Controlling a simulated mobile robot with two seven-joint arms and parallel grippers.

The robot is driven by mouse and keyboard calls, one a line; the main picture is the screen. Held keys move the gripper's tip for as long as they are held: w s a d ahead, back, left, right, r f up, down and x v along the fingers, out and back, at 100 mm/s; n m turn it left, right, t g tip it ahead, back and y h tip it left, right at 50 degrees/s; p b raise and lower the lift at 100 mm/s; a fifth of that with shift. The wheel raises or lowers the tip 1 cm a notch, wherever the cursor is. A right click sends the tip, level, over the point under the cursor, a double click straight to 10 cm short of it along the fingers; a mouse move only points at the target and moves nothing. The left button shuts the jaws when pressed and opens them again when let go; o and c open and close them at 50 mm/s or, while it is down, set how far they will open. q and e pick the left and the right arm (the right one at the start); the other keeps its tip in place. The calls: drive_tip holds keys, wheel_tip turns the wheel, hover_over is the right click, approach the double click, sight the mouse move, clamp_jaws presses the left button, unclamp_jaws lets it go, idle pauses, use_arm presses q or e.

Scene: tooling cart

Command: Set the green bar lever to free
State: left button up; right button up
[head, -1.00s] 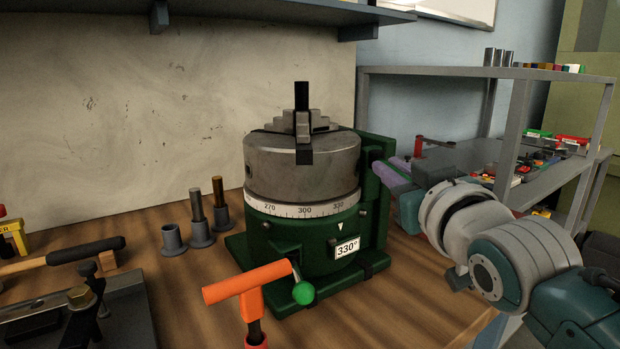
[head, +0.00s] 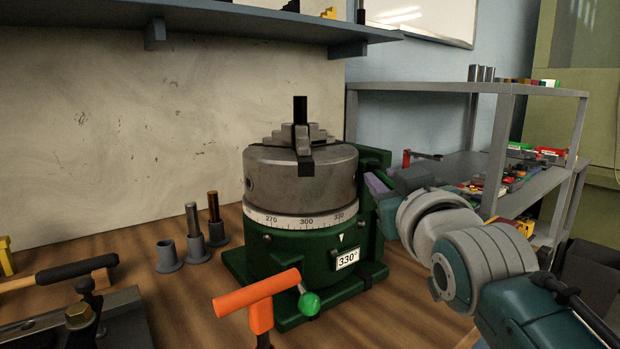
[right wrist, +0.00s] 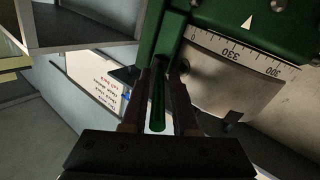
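A green bar (right wrist: 157,105), which looks like the bar lever, lies between the two fingers of my right gripper (right wrist: 158,92) in the right wrist view. The fingers stand apart on either side of it, with what look like narrow dark gaps; contact is hard to judge. In the head view my right gripper (head: 378,183) is at the right side of the green rotary table (head: 300,240), mostly hidden by my wrist. The bar is hidden there, and I cannot read its setting. My left gripper is not in view.
The chuck (head: 300,175) sits on the rotary table, whose plate (head: 347,260) reads 330°. An orange T-handle (head: 257,295) and a green ball knob (head: 309,304) are in front. A grey shelf rack (head: 500,140) stands to the right, and several posts stand left.

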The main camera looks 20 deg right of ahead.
drive_tip(key=shift+o, duration=1.1)
drive_tip(key=shift+s, duration=0.1)
drive_tip(key=s+a+p, duration=0.1)
drive_tip(key=s, duration=0.8)
drive_tip(key=shift+s+a, duration=0.3)
drive_tip(key=shift+a, duration=0.1)
